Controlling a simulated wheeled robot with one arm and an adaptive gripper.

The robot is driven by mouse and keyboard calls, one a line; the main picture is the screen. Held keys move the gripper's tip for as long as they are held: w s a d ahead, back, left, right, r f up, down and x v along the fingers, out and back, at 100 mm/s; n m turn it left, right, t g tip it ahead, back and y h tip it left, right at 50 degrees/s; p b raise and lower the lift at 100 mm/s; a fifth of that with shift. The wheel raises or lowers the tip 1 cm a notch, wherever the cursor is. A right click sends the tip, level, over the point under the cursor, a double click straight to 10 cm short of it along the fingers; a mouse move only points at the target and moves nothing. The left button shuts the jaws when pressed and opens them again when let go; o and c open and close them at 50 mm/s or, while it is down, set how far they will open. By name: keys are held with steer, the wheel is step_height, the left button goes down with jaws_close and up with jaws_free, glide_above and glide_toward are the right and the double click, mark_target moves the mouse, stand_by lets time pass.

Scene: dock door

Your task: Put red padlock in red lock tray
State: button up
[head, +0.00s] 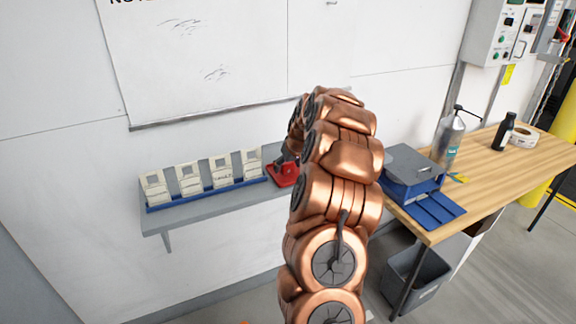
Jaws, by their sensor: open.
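A red object (283,176), which looks like the red lock tray, sits on the grey wall shelf (215,207), just right of a blue rack (208,196). My copper arm covers part of its right side. A small part of my dark gripper (285,159) shows just above the red object; the fingertips are mostly hidden behind my arm. My gripper is open. I cannot tell whether it touches the red object. I cannot make out a red padlock apart from this red shape; it may be hidden by the gripper or arm.
Several white tags (220,169) stand in the blue rack. A whiteboard (200,60) hangs above. A grey bin (415,278) stands below.

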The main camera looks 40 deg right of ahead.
steer(key=b+v, duration=0.4)
steer(key=v, duration=0.8)
steer(key=s+a+n+g+y, duration=0.15)
steer(key=s+a, duration=0.25)
steer(key=a, duration=1.1)
steer(key=s+a+n+g+y, duration=0.15)
steer(key=s+a, duration=0.25)
steer(key=a, duration=1.1)
steer(key=s+a+f+g, duration=0.2)
steer(key=s+a, duration=0.4)
steer(key=s, duration=0.6)
steer(key=s+a+f+g+h, duration=0.1)
steer(key=s+a+f, duration=0.4)
steer(key=s, duration=0.8)
steer(key=shift+s+a+f+n+g, duration=0.2)
steer(key=shift+a+n+g, duration=0.25)
steer(key=shift+g, duration=0.25)
